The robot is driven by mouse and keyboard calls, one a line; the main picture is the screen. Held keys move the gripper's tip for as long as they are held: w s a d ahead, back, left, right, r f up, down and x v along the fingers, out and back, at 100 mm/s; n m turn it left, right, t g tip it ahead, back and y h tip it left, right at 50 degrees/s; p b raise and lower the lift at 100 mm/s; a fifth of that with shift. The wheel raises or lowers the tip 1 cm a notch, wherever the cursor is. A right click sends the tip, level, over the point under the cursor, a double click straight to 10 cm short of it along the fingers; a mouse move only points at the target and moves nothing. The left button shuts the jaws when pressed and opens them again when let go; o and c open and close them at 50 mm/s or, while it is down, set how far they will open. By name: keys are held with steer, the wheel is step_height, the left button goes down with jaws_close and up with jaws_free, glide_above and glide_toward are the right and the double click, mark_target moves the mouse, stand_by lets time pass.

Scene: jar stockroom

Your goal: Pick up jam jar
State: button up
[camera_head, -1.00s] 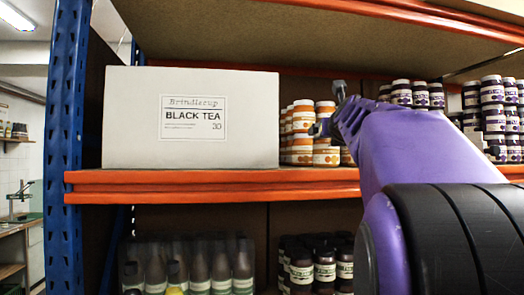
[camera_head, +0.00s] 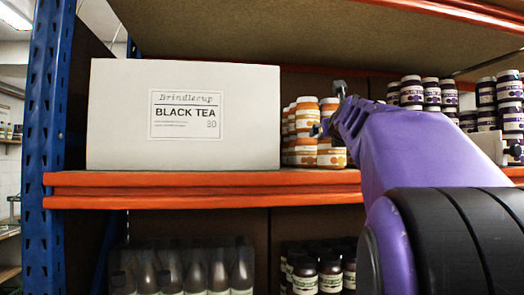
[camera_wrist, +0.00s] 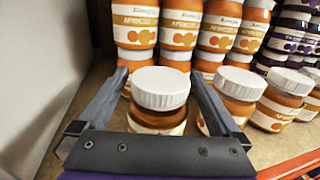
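Several orange jars with white lids stand stacked on the orange-edged shelf, right of a tea box. In the wrist view one orange jar (camera_wrist: 159,98) stands upright between the two fingers of my gripper (camera_wrist: 159,76). The fingers are spread, one on each side of its lid, and I see no clear grip on it. Its lower part is hidden behind the gripper's body. Another orange jar (camera_wrist: 236,98) stands close beside the right finger. In the head view my gripper (camera_head: 328,118) is small and partly hidden by my purple arm, in front of the orange jars (camera_head: 305,130). Labels are too blurred to read fully.
A large white box marked BLACK TEA (camera_head: 185,115) stands left of the jars. Stacks of dark jars with purple labels (camera_head: 430,93) stand to the right. An orange shelf beam (camera_head: 200,190) runs below, and a blue upright (camera_head: 50,150) stands at left.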

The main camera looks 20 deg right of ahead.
jaws_close()
steer(key=shift+r+p, duration=0.3)
steer(key=shift+r, duration=4.75)
